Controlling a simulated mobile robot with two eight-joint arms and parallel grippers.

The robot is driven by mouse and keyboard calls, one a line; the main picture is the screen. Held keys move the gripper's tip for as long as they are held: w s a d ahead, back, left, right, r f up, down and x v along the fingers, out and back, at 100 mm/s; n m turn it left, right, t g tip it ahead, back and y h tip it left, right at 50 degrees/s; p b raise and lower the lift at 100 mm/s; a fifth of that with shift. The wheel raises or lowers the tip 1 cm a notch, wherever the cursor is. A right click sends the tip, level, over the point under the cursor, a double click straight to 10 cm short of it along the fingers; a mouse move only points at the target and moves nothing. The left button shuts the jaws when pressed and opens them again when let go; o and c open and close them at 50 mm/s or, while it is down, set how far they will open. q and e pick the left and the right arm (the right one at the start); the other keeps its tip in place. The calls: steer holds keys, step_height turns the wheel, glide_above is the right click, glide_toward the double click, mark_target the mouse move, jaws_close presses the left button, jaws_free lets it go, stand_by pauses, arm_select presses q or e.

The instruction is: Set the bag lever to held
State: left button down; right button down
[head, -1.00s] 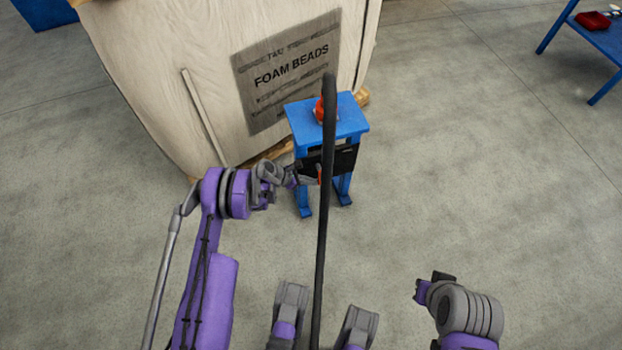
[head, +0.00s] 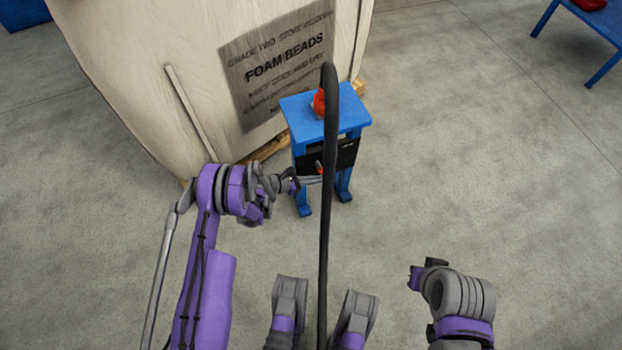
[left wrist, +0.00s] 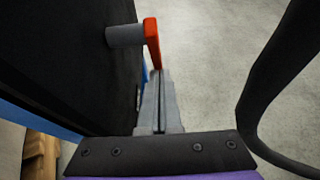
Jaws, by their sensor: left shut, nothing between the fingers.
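The bag lever is a short red-orange lever (head: 319,167) on the black panel (head: 346,155) of a small blue stand. In the left wrist view the lever (left wrist: 152,42) sits on a grey round pivot (left wrist: 125,35) that sticks out from the panel. My left gripper (head: 318,180) is at the panel front, just below the lever. In the left wrist view its fingers (left wrist: 160,74) are together and empty, with their tips at the lever's free end; I cannot tell whether they touch. My right gripper (head: 413,278) hangs away at the lower right, its fingers too small to read.
A big foam-beads bag (head: 200,60) stands behind on a pallet (head: 268,148).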

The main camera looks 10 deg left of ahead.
arm_select(q)
steer(key=shift+w+d+f+t+h, duration=0.1)
steer(key=shift+w+d+t+h, duration=0.15)
steer(key=shift+d+t+h, duration=0.35)
arm_select(e)
steer(key=shift+f, duration=0.15)
arm_select(q)
steer(key=shift+a, duration=0.15)
